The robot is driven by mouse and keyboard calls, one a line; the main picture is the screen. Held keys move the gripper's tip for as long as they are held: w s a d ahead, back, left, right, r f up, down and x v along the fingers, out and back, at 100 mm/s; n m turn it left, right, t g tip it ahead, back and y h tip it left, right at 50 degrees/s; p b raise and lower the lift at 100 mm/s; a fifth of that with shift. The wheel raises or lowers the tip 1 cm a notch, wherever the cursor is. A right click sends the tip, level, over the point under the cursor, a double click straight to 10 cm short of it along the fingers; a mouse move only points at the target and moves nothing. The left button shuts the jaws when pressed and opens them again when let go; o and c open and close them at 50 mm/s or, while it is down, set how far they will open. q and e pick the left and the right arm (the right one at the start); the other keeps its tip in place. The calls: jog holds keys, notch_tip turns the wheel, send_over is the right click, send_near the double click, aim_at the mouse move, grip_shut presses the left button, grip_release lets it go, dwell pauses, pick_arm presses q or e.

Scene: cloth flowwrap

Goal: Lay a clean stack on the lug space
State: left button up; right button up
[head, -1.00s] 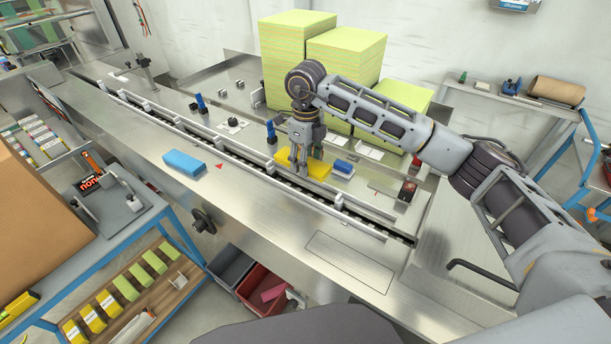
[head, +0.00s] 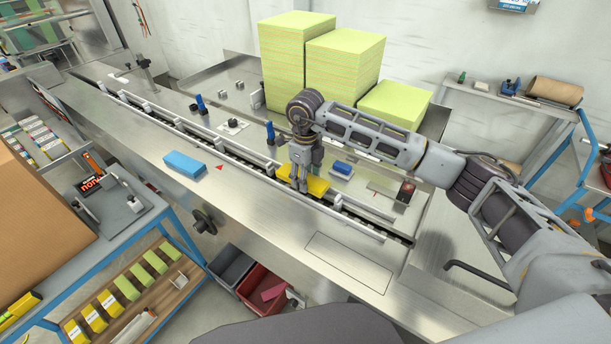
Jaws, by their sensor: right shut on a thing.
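My right gripper (head: 300,187) points down over the lug conveyor and is shut on a yellow cloth stack (head: 316,186). The stack is at the conveyor's back rail; I cannot tell whether it touches the bed. The lug conveyor (head: 225,150) is a long dark channel with white lugs and rails, running from upper left to lower right. A blue stack (head: 185,164) lies on the steel deck in front of the conveyor, beside a red triangle mark (head: 219,168). My left gripper is not in view.
Tall yellow-green stacks (head: 300,62) stand at the back. A small blue block (head: 342,168) and a red-button box (head: 405,192) sit right of the gripper. Blue-topped posts (head: 270,132) stand behind the conveyor. A red bin (head: 262,286) is below the deck. The front deck is mostly clear.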

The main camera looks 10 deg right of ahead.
jog(key=shift+f+b, duration=0.6)
jog(key=shift+f, duration=0.15)
dwell(0.3)
jog(key=o, duration=0.8)
jog(key=shift+o, duration=0.2)
jog(key=shift+r+p, duration=0.3)
jog(key=shift+r+p, duration=0.35)
notch_tip(320, 180, up, 12)
jog(key=b, duration=0.2)
